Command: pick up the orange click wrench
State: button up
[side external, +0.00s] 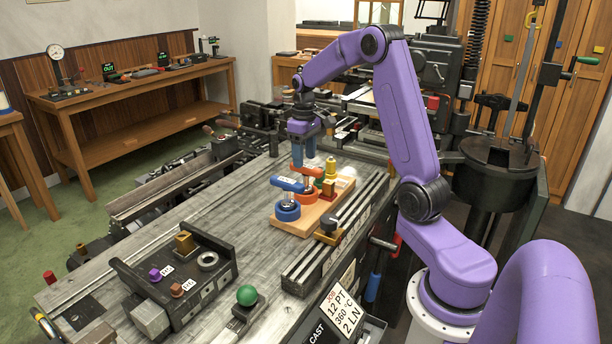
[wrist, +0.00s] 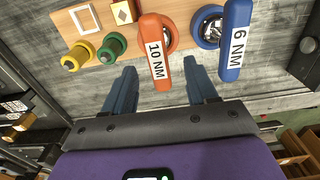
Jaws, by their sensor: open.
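The orange click wrench (wrist: 157,60), marked 10 NM, stands on a wooden board (side external: 294,229) on the bench; in the side view its orange top (side external: 308,170) shows just under my gripper (side external: 304,160). In the wrist view my gripper (wrist: 160,66) is open, with one blue finger on each side of the orange handle's near end. I cannot tell whether the fingers are down at the handle's height. No contact shows. The blue click wrench (wrist: 236,40), marked 6 NM, stands close beside it, near the right finger; it also shows in the side view (side external: 288,185).
Yellow (wrist: 76,58) and green (wrist: 112,47) knobbed pieces stand on the board to the left in the wrist view. A dark fixture tray (side external: 215,290) and a green ball knob (side external: 247,295) are nearer the bench front. Bare bench lies left of the board.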

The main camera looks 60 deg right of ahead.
aim_at(306, 166)
jog(key=shift+s+d+f, duration=0.1)
jog(key=shift+f, duration=1.65)
jog(key=shift+s+d+f, duration=0.1)
jog(key=shift+f, duration=1.6)
grip_shut()
